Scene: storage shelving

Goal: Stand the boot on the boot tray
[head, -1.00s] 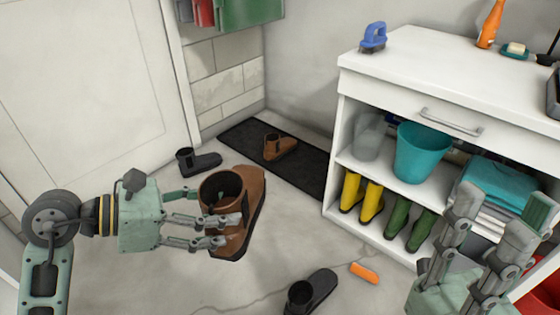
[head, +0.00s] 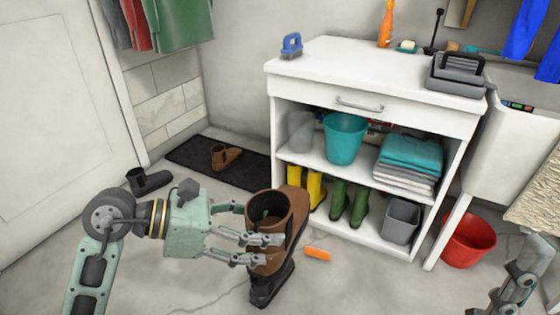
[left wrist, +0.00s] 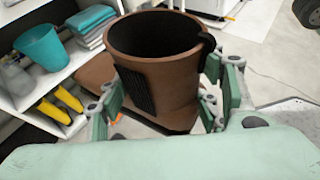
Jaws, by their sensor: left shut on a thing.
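A brown boot (head: 282,240) with a dark opening is held off the floor, opening up, in my left gripper (head: 252,240). In the left wrist view the boot (left wrist: 170,85) stands between the fingers, which press its sides. The boot tray (head: 183,158) is a flat black mat on the floor by the wall, behind and left of the held boot. Another brown boot (head: 226,156) stands on it. My right gripper (head: 520,280) is partly in view at the lower right edge; its opening is unclear.
A dark shoe (head: 150,181) lies left of the tray, and another (head: 268,290) shows below the held boot. An orange object (head: 317,254) lies on the floor. A white shelf unit (head: 375,105) stands right of the tray. A red bucket (head: 468,243) stands further right.

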